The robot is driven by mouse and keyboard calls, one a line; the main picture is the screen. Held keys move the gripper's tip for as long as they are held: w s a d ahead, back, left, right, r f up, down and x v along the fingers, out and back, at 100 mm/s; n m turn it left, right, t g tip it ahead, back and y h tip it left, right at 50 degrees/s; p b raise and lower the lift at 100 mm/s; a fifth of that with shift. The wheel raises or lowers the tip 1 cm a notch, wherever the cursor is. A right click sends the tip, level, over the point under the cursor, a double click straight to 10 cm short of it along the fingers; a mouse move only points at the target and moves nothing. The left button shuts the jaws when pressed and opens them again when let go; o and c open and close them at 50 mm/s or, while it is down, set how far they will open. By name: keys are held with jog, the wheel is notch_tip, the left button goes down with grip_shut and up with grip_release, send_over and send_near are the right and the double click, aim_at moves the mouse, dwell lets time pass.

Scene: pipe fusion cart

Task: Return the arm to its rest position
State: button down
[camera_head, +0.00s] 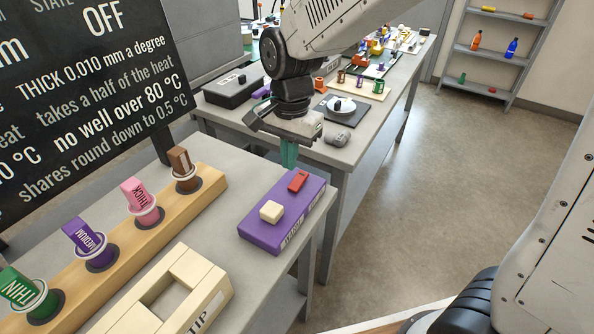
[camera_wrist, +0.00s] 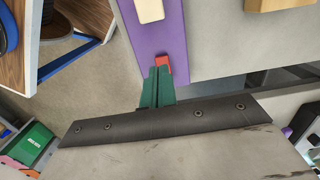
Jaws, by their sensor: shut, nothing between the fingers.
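My gripper (camera_head: 289,154) hangs from my arm over the near table, just behind a purple block (camera_head: 262,236). Its green fingers are shut with nothing between them. The purple block carries a red button (camera_head: 298,181) and a cream button (camera_head: 271,211). In the wrist view the green fingertips (camera_wrist: 158,72) lie close to the red button (camera_wrist: 164,64) on the purple block (camera_wrist: 150,38). I cannot tell whether they touch it. My arm reaches in from the top of the head view.
A wooden rack (camera_head: 113,250) holds labelled coloured blocks in cups, with a cream frame (camera_head: 212,294) in front. A black sign (camera_head: 70,75) stands at left. A second table (camera_head: 345,153) with small items stands behind the gripper. Shelves (camera_head: 498,55) stand far right; the floor between is clear.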

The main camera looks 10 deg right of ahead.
notch_tip(320, 180, up, 7)
jog(key=s+d+r+n+t, duration=0.1)
jog(key=s+d+n, duration=0.7)
jog(key=s+d, duration=0.9)
jog(key=shift+s+d+r+t, duration=0.25)
jog(key=shift+s+r+t, duration=0.2)
jog(key=shift+s, duration=1.1)
